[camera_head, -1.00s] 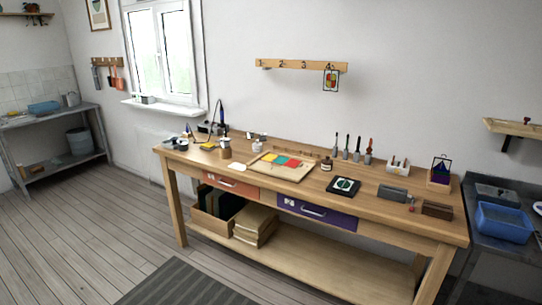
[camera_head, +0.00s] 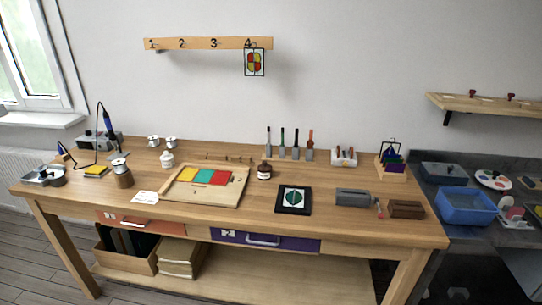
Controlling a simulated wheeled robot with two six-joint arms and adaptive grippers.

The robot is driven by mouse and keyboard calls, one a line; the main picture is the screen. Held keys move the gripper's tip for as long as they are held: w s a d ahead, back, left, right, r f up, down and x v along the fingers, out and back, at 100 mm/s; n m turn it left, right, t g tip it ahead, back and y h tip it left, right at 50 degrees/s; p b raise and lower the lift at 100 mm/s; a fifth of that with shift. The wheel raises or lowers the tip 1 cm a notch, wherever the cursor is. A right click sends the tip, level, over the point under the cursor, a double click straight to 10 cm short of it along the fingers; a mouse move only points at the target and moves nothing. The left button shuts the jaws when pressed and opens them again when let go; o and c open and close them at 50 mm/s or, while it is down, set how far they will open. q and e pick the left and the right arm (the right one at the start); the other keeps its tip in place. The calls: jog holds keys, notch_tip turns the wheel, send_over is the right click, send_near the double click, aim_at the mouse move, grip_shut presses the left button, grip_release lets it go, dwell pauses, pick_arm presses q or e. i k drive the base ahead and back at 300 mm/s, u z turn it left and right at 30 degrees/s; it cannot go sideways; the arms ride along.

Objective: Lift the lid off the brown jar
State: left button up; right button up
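A small brown jar (camera_head: 264,172) with a pale label and a dark lid (camera_head: 265,163) stands upright on the wooden workbench (camera_head: 330,220). It is just right of the wooden tray with coloured panes (camera_head: 210,177) and behind the black square with a green disc (camera_head: 293,199). The lid appears to sit on the jar. Neither of my grippers is in view.
Upright tools (camera_head: 282,148) stand behind the jar. A grey box (camera_head: 352,197) and a dark brown block (camera_head: 406,208) are at the front right. A soldering iron (camera_head: 105,122) stands at the back left. A blue bin (camera_head: 466,205) is on the side table. Bench surface around the jar is fairly clear.

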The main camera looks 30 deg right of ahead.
aim_at(264, 167)
jog(key=z, duration=0.8)
jog(key=i, duration=0.85)
jog(key=z, duration=1)
